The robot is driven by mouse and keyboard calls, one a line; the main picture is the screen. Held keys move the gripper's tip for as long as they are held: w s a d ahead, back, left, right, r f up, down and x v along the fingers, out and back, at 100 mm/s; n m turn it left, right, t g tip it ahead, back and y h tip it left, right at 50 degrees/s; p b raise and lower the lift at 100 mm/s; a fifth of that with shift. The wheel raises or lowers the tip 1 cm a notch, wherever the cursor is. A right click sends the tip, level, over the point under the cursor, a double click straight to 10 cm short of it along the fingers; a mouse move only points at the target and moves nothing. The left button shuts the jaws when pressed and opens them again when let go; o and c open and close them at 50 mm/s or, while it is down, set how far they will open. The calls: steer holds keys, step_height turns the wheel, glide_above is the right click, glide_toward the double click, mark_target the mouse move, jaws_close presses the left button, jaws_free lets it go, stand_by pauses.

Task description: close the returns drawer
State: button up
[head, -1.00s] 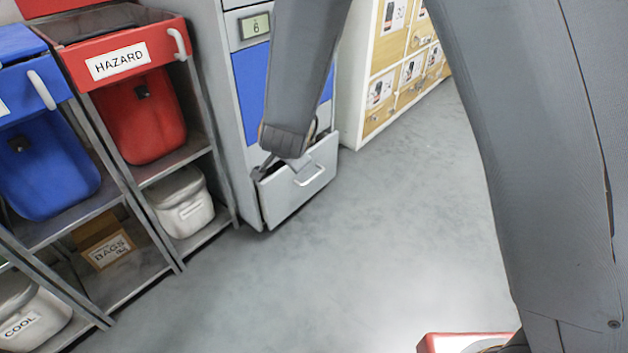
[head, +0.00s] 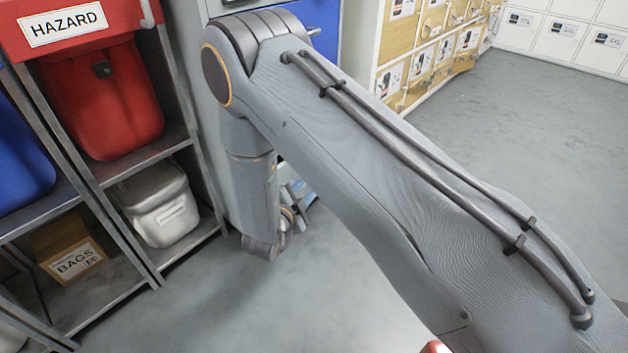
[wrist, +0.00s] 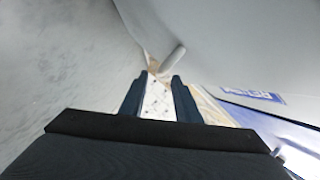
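The returns drawer sits low in the grey cabinet (head: 203,120). My arm hides nearly all of it in the head view, so how far out it stands cannot be told there. My gripper (wrist: 158,80) shows two dark fingers set apart with a clear gap and nothing held between them. In the head view my wrist hangs down in front of the cabinet's lower part, and the fingertips are hard to make out. In the wrist view a broad grey panel (wrist: 235,40) with a blue label fills the upper right, close to the fingers. A short grey bar (wrist: 172,60) shows just beyond the fingertips.
A shelf rack on the left holds a red HAZARD bin (head: 105,95), a white lidded tub (head: 158,205) and a BAGS box (head: 68,255). Wooden lockers (head: 425,65) and white lockers (head: 560,40) stand behind. The floor (head: 520,140) at right is clear.

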steer(key=b+x, duration=0.2)
steer(key=x, duration=0.3)
steer(key=shift+w+d+f+b, duration=0.1)
steer(key=shift+w+f+b, duration=0.05)
steer(key=shift+w+b, duration=0.2)
jaws_close()
